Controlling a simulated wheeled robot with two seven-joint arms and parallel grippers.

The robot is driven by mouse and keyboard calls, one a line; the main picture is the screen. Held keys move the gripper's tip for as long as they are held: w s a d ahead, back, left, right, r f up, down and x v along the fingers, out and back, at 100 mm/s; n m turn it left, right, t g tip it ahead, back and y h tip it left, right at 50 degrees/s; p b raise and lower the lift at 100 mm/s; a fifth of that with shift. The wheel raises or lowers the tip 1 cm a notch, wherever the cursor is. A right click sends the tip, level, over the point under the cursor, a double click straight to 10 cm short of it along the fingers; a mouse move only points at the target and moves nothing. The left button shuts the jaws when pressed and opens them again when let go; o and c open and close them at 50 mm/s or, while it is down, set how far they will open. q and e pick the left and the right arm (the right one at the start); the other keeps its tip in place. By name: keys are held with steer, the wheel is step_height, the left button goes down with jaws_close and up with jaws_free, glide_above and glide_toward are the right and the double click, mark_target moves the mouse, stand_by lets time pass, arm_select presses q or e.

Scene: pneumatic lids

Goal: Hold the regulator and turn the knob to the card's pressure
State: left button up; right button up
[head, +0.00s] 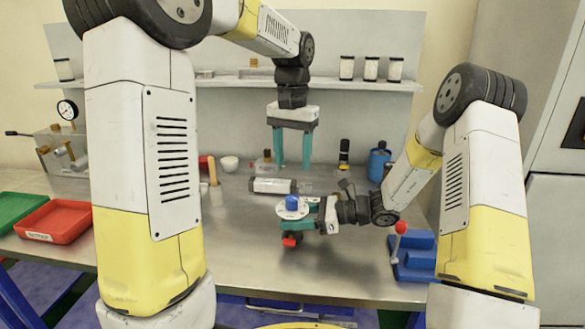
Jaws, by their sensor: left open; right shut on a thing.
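The regulator (290,213) has a pale round dial on top and a blue knob (292,202). A red part sticks out below it. My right gripper (299,224) comes in from the right and is shut on the regulator, holding it upright, seemingly above the table. My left gripper (292,150) is open and empty. Its teal fingers point down, higher in the picture than the knob and apart from it. I cannot make out a pressure card, and the dial's marks are too small to read.
A pale cylinder (272,185) lies on the metal table (237,240) behind the regulator. A blue fixture (413,262) with a red-ball lever is at right. Red (58,220) and green trays are at left, near a gauge (67,110). Bottles stand behind. The front middle is clear.

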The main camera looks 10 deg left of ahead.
steer(key=shift+f, duration=0.15)
steer(key=o, duration=1.3)
steer(key=shift+o, duration=0.2)
